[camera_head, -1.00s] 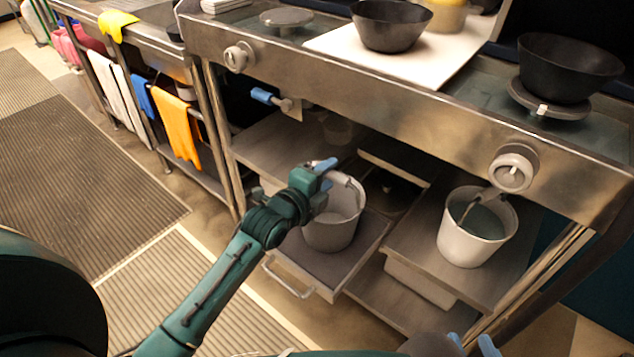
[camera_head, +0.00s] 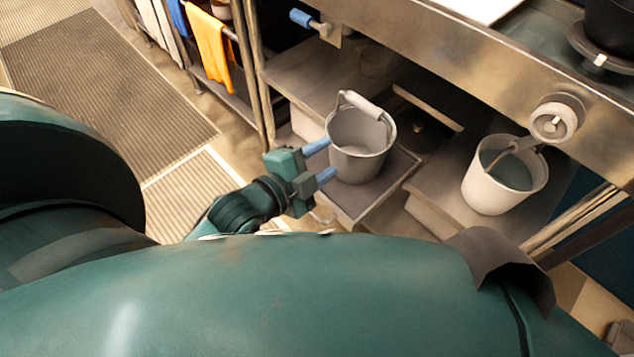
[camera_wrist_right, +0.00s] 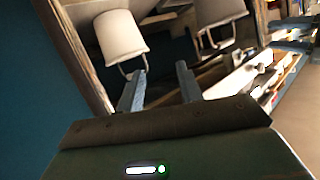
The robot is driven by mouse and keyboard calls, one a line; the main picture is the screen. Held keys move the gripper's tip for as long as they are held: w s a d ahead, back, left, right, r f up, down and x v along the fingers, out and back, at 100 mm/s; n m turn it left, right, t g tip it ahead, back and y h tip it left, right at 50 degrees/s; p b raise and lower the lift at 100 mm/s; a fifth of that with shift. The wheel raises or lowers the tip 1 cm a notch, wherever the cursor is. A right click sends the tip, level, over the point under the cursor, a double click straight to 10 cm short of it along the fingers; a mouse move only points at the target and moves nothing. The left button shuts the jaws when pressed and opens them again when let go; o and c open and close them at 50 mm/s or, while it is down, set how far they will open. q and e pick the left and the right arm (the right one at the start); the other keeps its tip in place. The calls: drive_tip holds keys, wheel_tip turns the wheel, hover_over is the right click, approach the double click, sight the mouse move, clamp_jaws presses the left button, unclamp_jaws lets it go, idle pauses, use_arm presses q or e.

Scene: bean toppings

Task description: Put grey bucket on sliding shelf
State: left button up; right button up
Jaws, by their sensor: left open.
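The grey bucket (camera_head: 360,160) stands upright on the pulled-out sliding shelf (camera_head: 400,168) under the counter. Its handle (camera_head: 362,104) with a pale grip is raised over the rim. My left gripper (camera_head: 322,162) is open and empty just left of the bucket. Its blue fingertips point at the bucket's side; whether they touch it I cannot tell. My right gripper (camera_wrist_right: 160,88) shows in the right wrist view, open with nothing between its fingers.
A white bucket with liquid (camera_head: 492,190) stands on the shelf to the right. The steel counter (camera_head: 450,60) with a knob (camera_head: 556,122) overhangs both buckets. A table leg (camera_head: 252,80) stands at the left. The floor mat (camera_head: 110,90) is clear.

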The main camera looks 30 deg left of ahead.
use_arm(q)
drive_tip(key=s+d+f+n+g, duration=0.1)
drive_tip(key=s+d+f+n, duration=0.1)
drive_tip(key=s+n, duration=0.7)
drive_tip(key=shift+d+f+n, duration=0.2)
drive_tip(key=shift+d+n, duration=0.5)
drive_tip(key=shift+n, duration=1.5)
drive_tip(key=shift+s, duration=0.1)
